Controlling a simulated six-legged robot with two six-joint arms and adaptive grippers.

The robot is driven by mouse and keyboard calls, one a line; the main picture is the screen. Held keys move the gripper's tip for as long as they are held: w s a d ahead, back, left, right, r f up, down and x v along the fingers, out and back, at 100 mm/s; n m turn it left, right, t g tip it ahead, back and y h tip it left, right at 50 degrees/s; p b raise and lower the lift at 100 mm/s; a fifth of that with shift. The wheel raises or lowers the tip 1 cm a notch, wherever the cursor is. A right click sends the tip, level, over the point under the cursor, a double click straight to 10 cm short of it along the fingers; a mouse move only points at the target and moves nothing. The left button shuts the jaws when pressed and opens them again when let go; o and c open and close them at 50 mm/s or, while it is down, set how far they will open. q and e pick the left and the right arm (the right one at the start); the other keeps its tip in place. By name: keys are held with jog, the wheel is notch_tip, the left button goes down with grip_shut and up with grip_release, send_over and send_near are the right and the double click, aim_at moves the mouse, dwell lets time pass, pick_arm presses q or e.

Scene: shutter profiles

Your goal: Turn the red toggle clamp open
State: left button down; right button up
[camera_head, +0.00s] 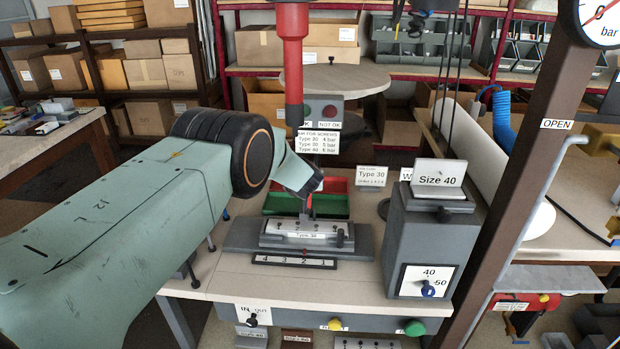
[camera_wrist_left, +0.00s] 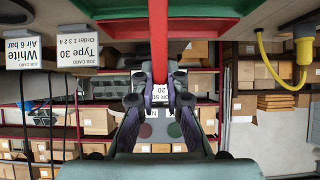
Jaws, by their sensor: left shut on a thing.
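The red toggle clamp (camera_wrist_left: 158,55) shows in the left wrist view as a red bar running up from between my fingertips. In the head view a small red part of it shows just under my left gripper (camera_head: 312,188), above the grey fixture labelled Type 30 (camera_head: 280,228). In the left wrist view my left gripper (camera_wrist_left: 160,98) is shut on the red bar. The fingers hide the bar's gripped end. My right gripper is in neither view.
A green and red bin (camera_head: 285,203) lies behind the fixture. A red press column (camera_head: 292,60) hangs above. A grey Size 40 box (camera_head: 425,245) stands to the right, near a brown post (camera_head: 515,170). A number strip (camera_head: 295,261) lies in front.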

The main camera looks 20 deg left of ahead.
pick_arm(q)
jog(key=shift+s+f, duration=0.2)
jog(key=shift+f, duration=0.2)
jog(key=c, duration=1.7)
grip_release()
jog(key=shift+c, duration=0.2)
jog(key=o, duration=0.4)
jog(key=shift+w+r, duration=0.15)
jog(key=shift+r, duration=0.15)
jog(key=shift+v, duration=6)
jog(key=shift+w, duration=0.1)
jog(key=shift+c, duration=0.2)
